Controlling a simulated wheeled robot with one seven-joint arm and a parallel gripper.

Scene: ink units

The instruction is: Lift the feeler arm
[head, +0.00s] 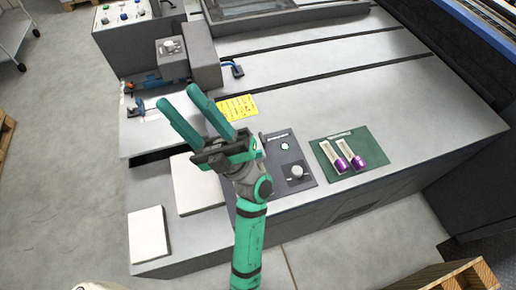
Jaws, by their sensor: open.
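My gripper (180,96) is green with long fingers spread apart. It is open and empty, above the grey machine bed (335,95), pointing toward the back left. Beyond the fingertips stands a grey block unit (203,62) with a round pale knob. A small blue lever (237,68) sticks out at its right side. A blue and orange part (150,83) lies at its left, and another blue lever (137,107) sits nearer the bed's left edge. I cannot tell which of these is the feeler arm. The gripper appears apart from all of them.
A yellow note (237,108) lies right of the fingers. A dark panel with a knob (297,172) and a green mat (372,143) with two purple-ended vials are at the front. Pale pads (149,236) lie front left. A control box (122,22) stands behind. Long slots cross the bed.

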